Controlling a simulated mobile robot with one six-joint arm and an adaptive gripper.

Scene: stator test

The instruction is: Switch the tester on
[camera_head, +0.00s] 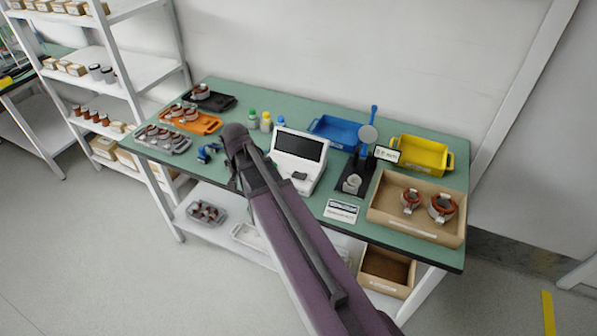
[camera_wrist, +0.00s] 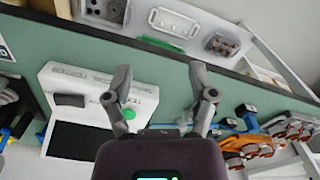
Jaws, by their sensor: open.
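The tester (camera_head: 290,166) is a white box with a dark screen, standing near the middle of the green bench. In the wrist view the tester (camera_wrist: 148,98) shows its lettered front, a dark screen (camera_wrist: 78,140), a grey part (camera_wrist: 70,100) and a round green button (camera_wrist: 107,98). My gripper (camera_wrist: 161,75) is open and empty above the bench at the tester's side. One finger overlaps the tester in the wrist view and passes in front of the button's edge. I cannot tell whether it touches.
Orange (camera_head: 190,121) and grey (camera_head: 163,143) trays of stators lie left of my arm, with a blue tool (camera_head: 208,152) near them. A black stand (camera_head: 353,183), blue bin (camera_head: 334,130), yellow bin (camera_head: 441,152) and cardboard box (camera_head: 385,198) stand to the right.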

